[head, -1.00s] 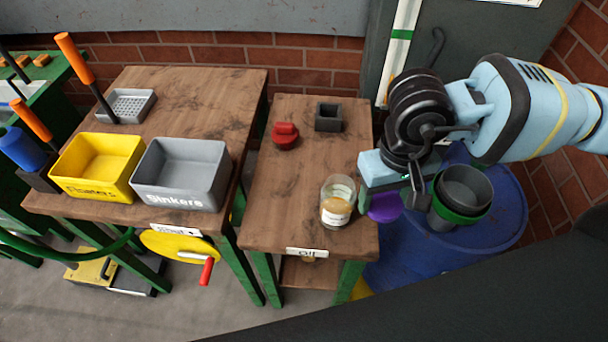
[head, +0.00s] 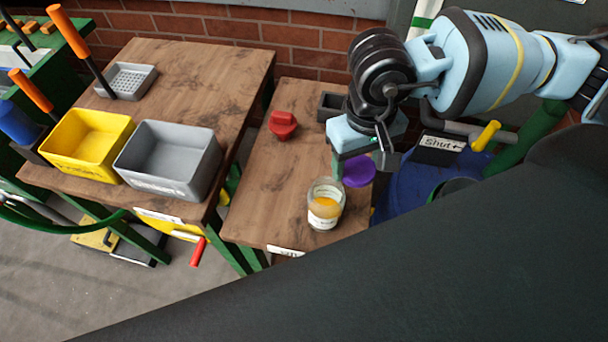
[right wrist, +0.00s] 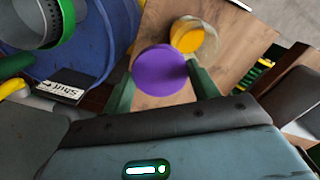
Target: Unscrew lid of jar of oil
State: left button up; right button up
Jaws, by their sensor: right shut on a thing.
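The jar of oil (head: 325,207) is clear glass with a pale label and yellow oil inside. It stands upright and uncovered near the front right of the small wooden table (head: 262,205). My right gripper (head: 362,165) is shut on the purple lid (head: 358,172), just right of and behind the jar in the head view, apart from it. In the right wrist view the lid (right wrist: 160,70) sits between the two fingers, and the jar (right wrist: 206,42) shows beyond it. The lid's height above the table is hard to tell. My left gripper is not in view.
A red object (head: 283,125) and a dark square holder (head: 330,106) stand at the table's back. A blue drum (head: 405,190) is right of the table. Yellow (head: 62,165) and grey (head: 155,185) bins stand on the left table. The small table's left part is clear.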

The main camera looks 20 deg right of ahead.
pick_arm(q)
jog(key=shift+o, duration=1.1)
pick_arm(e)
jog(key=shift+w+a, duration=0.1)
jog(key=shift+w, duration=0.05)
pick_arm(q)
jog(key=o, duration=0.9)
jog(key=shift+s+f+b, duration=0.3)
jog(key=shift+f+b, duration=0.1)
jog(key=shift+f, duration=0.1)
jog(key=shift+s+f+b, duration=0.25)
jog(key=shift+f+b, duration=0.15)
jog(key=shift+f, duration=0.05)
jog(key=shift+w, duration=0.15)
pick_arm(e)
jog(key=w+a+f+n, duration=0.2)
jog(key=w+a+f, duration=0.2)
jog(key=w, duration=0.5)
jog(key=shift+a+f, duration=0.2)
jog(key=shift+a, duration=0.55)
send_over(306, 181)
notch_tip(306, 181, down, 5)
jog(key=shift+s+f, duration=0.1)
jog(key=shift+f, duration=2.4)
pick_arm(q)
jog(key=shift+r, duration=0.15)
pick_arm(e)
jog(key=shift+f, duration=0.2)
jog(key=o, duration=1.1)
jog(key=shift+r, duration=0.1)
